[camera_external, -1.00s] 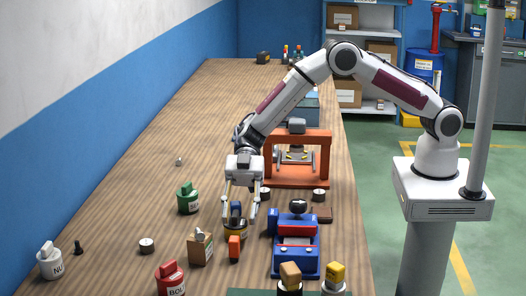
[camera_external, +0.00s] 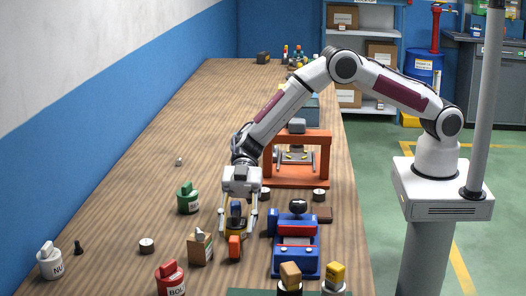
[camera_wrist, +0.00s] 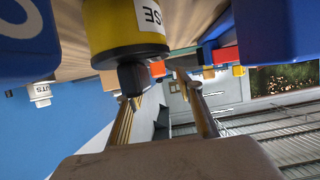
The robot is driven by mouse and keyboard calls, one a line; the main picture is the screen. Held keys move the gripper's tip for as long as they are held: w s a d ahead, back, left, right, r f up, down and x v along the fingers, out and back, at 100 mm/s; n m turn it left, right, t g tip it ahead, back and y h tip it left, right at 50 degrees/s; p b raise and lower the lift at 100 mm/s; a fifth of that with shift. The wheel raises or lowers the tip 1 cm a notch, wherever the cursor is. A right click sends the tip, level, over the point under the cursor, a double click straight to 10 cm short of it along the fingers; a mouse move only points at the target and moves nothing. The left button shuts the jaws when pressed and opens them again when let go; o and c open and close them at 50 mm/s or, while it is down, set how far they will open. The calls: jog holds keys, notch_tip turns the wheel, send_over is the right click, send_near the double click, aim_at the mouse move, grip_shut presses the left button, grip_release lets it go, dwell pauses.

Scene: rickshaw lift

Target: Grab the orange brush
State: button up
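A small upright orange block-like thing (camera_external: 234,246), which may be the brush, stands on the table near the front; no bristles can be made out. An orange patch (camera_wrist: 158,68) shows between the fingers in the wrist view, probably the same thing. My gripper (camera_external: 237,226) points down with its fingers apart and empty, just behind and above the orange thing. A yellow pot with a dark top (camera_wrist: 125,25) is close to the fingers in the wrist view, its label partly cut off. In the external view the fingers partly surround this pot.
A wooden block (camera_external: 200,248) stands just left of the orange thing, and a blue vise-like tool (camera_external: 296,258) to the right. A green pot (camera_external: 188,200) and a red pot (camera_external: 170,279) are on the left. An orange frame (camera_external: 325,160) stands behind. The table's left middle is mostly clear.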

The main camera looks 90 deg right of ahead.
aim_at(234, 237)
jog(key=shift+x, duration=1.75)
jog(key=shift+r, duration=0.15)
grip_shut()
